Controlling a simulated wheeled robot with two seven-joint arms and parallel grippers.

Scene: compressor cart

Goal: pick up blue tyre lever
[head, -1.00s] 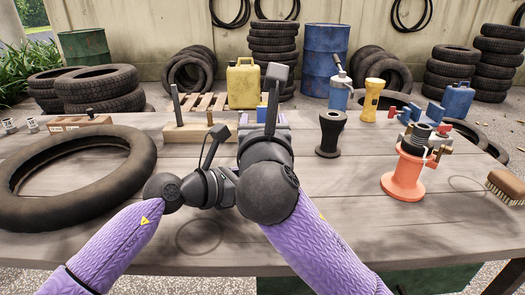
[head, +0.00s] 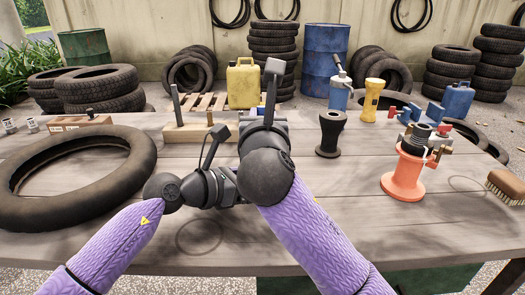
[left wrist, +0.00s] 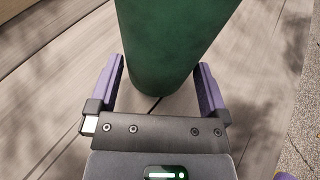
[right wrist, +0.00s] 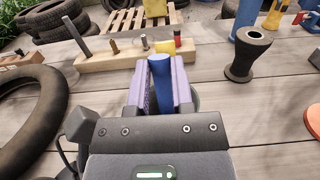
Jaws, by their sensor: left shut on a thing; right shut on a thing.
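The blue tyre lever (right wrist: 160,75) stands between the purple fingers of my right gripper (right wrist: 160,88) in the right wrist view. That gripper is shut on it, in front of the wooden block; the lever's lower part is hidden. In the head view my right wrist hides most of this gripper (head: 263,116). My left gripper (left wrist: 160,85) is shut on a dark green rounded thing (left wrist: 170,45), seen large in the left wrist view. In the head view my arms hide that thing.
The wooden block (right wrist: 97,62) with several upright pegs is just beyond my right gripper. A black tyre (head: 140,160) lies at the left. A black flared stand (head: 331,133) and an orange spool (head: 404,175) are to the right.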

